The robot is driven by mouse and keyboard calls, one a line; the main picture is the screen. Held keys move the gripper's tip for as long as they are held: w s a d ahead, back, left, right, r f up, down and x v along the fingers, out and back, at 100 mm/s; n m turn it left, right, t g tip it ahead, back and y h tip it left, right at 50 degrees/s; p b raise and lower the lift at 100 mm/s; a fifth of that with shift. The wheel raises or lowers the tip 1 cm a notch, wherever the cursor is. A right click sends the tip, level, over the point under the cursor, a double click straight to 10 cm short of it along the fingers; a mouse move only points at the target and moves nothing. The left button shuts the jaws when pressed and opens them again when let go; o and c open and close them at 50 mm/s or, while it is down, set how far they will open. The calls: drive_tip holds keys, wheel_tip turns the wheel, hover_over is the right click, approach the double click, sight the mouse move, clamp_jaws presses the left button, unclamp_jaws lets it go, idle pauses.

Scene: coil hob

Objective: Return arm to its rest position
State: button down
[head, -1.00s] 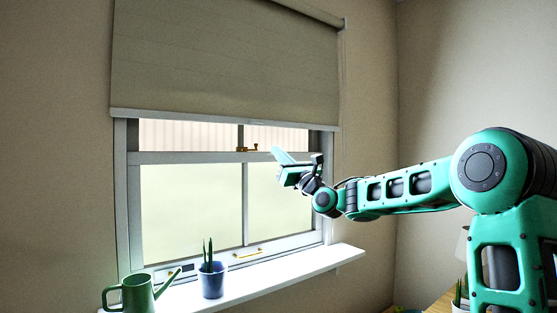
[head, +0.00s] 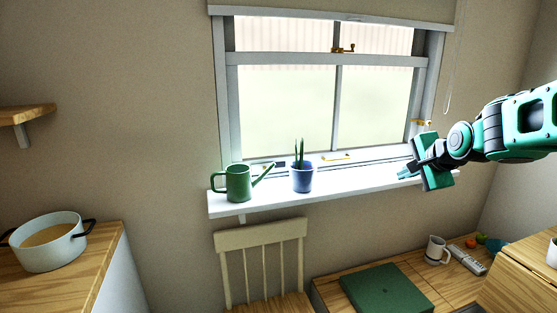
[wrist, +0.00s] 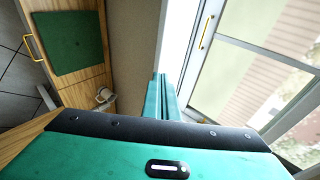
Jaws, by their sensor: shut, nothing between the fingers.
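My gripper (head: 406,174) is at the right in the head view, in front of the right end of the white window sill (head: 340,184). Its teal fingers point left and look closed, with nothing between them. In the wrist view the fingers (wrist: 161,95) lie together beside the window frame. My arm extends from the right edge of the head view to the gripper.
A green watering can (head: 238,184) and a blue plant pot (head: 302,178) stand on the sill. Below are a chair (head: 262,233), a green cushion (head: 385,292) on a wooden bench, and a mug (head: 436,250). A pot (head: 47,243) stands on the left counter.

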drive_tip(key=s+d+f+n+g, duration=0.2)
drive_tip(key=s+f+n+g, duration=0.1)
drive_tip(key=s, duration=1)
drive_tip(key=s+d+f+n+g, duration=0.2)
drive_tip(key=s+f, duration=0.4)
drive_tip(key=s, duration=0.8)
drive_tip(key=s+d+f+n+g, duration=0.2)
drive_tip(key=s+f+n+g, duration=0.2)
drive_tip(key=s, duration=0.9)
drive_tip(key=shift+s+f+g, duration=0.15)
drive_tip(key=shift+s+g, duration=0.05)
drive_tip(key=shift+g, duration=0.7)
drive_tip(key=shift+w+f, duration=0.25)
drive_tip(key=shift+w, duration=0.45)
